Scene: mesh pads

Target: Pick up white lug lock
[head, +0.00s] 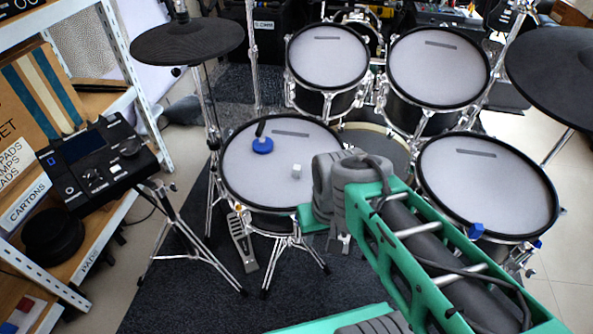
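A small white block, which looks like the white lug lock (297,171), lies on the mesh pad of the left front drum (252,178), right of the pad's middle. My arm, green with a grey joint, reaches in from the lower right. Its grey joint shows just right of the white lug lock, with a visible gap between them in the picture. My gripper and its fingertips are not visible; the arm may be hiding them. Nothing covers the white lug lock in the head view.
A blue block (477,230) sits near the front rim of the right drum (490,180). Two toms, cymbal pads, stands and a drum module (95,165) surround the space.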

